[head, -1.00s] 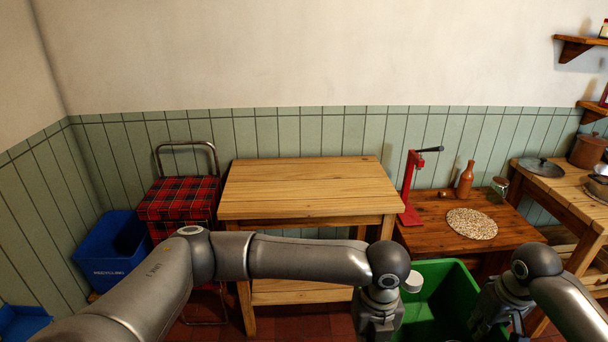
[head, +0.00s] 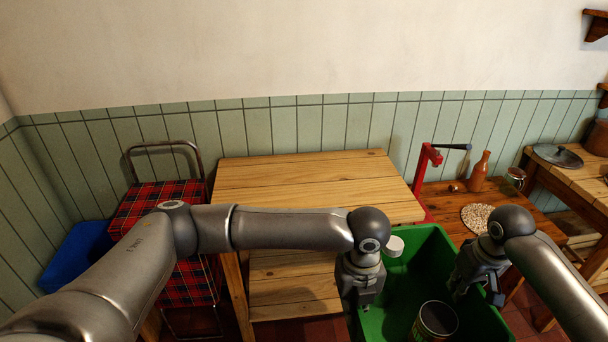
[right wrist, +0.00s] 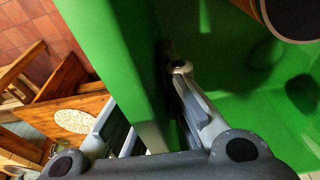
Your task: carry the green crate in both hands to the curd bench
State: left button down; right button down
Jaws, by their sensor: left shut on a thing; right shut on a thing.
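The green crate (head: 428,255) is in front of me at the lower right of the head view, partly cut off by the bottom edge. My left gripper (head: 362,298) is shut on its left wall. My right gripper (head: 478,288) is shut on its right wall; in the right wrist view the fingers (right wrist: 155,122) straddle the green wall (right wrist: 112,55). A dark can (head: 436,320) and a white-lidded thing (head: 394,246) are inside the crate. A pale pine bench (head: 310,185) with a bare top stands against the wall, ahead and left of the crate.
A darker low table (head: 450,205) right of the pine bench holds a red lever press (head: 425,170), a bottle (head: 480,172), a jar (head: 515,178) and a speckled round mat (head: 478,217). A tartan trolley bag (head: 160,210) and a blue bin (head: 75,255) stand to the left.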

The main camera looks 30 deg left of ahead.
aim_at(313, 191)
jog(key=i+j, duration=0.25)
jog(key=j, duration=0.15)
jog(key=i+j, duration=0.25)
jog(key=j, duration=0.15)
jog(key=i+j, duration=0.25)
jog(key=j, duration=0.15)
jog(key=i+j, duration=0.25)
jog(key=j, duration=0.15)
jog(key=i+j, duration=0.2)
jog(key=j, duration=0.2)
